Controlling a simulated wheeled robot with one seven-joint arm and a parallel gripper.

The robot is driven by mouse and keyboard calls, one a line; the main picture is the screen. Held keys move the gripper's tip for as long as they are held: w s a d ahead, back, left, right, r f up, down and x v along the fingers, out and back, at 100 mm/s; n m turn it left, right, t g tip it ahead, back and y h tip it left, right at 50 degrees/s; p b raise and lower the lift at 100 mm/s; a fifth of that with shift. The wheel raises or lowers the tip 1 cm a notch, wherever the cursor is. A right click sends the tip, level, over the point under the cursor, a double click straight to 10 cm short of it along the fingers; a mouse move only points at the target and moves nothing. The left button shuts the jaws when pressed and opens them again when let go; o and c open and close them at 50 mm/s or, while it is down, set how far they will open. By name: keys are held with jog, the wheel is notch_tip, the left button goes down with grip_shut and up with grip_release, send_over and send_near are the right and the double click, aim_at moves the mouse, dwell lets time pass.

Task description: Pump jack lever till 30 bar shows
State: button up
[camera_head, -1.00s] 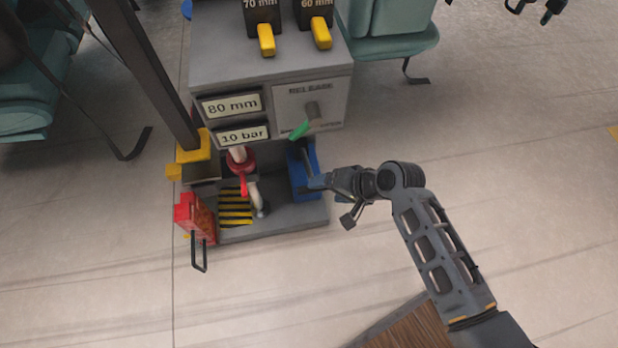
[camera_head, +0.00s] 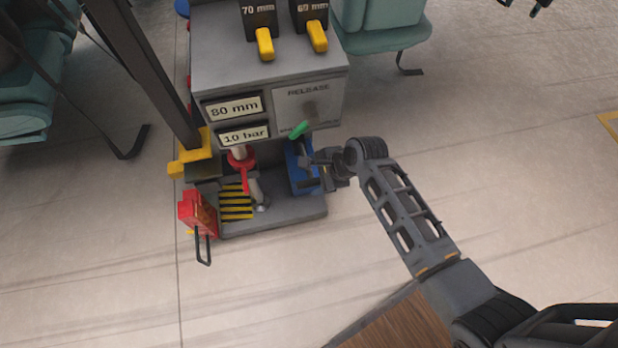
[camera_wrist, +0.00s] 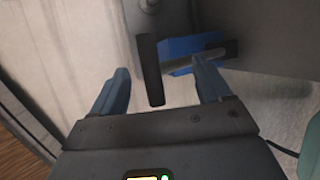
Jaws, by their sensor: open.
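The pressure plate (camera_head: 243,135) on the grey machine reads 10 bar. The blue jack pump (camera_head: 296,167) stands low on the machine's right side; its blue body also shows in the wrist view (camera_wrist: 182,47). My gripper (camera_head: 312,172) is at the pump's right side. In the wrist view my gripper (camera_wrist: 160,72) is open, with its two blue fingers apart. A dark upright bar (camera_wrist: 149,72), seemingly the jack lever, shows between the fingers, apart from both as far as I can tell. The lever is mostly hidden by my gripper in the head view.
An 80 mm plate (camera_head: 233,108), a red wheel (camera_head: 240,157) and a red block (camera_head: 196,215) are to the left. The floor right of the machine is clear.

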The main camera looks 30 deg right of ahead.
aim_at(310, 178)
jog(key=shift+b+x, duration=0.6)
jog(key=shift+x, duration=1.4)
jog(key=shift+c, duration=0.3)
jog(key=c, duration=1.3)
jog(key=shift+s+f, duration=0.3)
jog(key=shift+f, duration=0.3)
jog(key=shift+s+f, duration=0.3)
jog(key=shift+f, duration=0.25)
jog(key=shift+c, duration=0.3)
jog(key=o, duration=1.4)
jog(key=shift+w, duration=0.1)
jog(key=shift+w+d+r, duration=0.1)
jog(key=shift+d, duration=0.05)
jog(key=shift+r, duration=0.1)
